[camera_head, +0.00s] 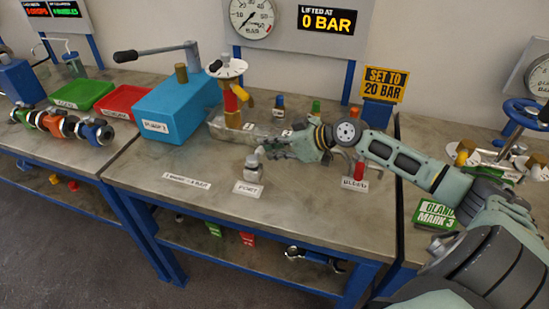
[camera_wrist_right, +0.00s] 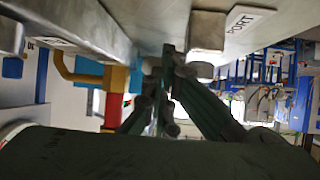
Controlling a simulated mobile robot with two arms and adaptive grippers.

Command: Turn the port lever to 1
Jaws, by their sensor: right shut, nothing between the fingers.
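The PORT label (camera_head: 246,188) lies on the bench in front of a small grey metal block (camera_head: 252,172) with a short upright knob or lever on top. I cannot read the lever's setting. My right gripper (camera_head: 272,151) reaches in from the right, just right of this block and close to its top. Its fingers are shut and empty. In the right wrist view the block (camera_wrist_right: 207,32) and its round knob (camera_wrist_right: 201,71) are beside the finger tips (camera_wrist_right: 168,58). I cannot tell whether they touch. My left gripper is out of view.
Behind stands a red-and-brass valve (camera_head: 231,103) with a white disc on a metal tray. The blue pump (camera_head: 175,108) with its long handle is to the left. A red BLEED lever (camera_head: 359,170) stands under my right arm. Bench space in front of the PORT label is clear.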

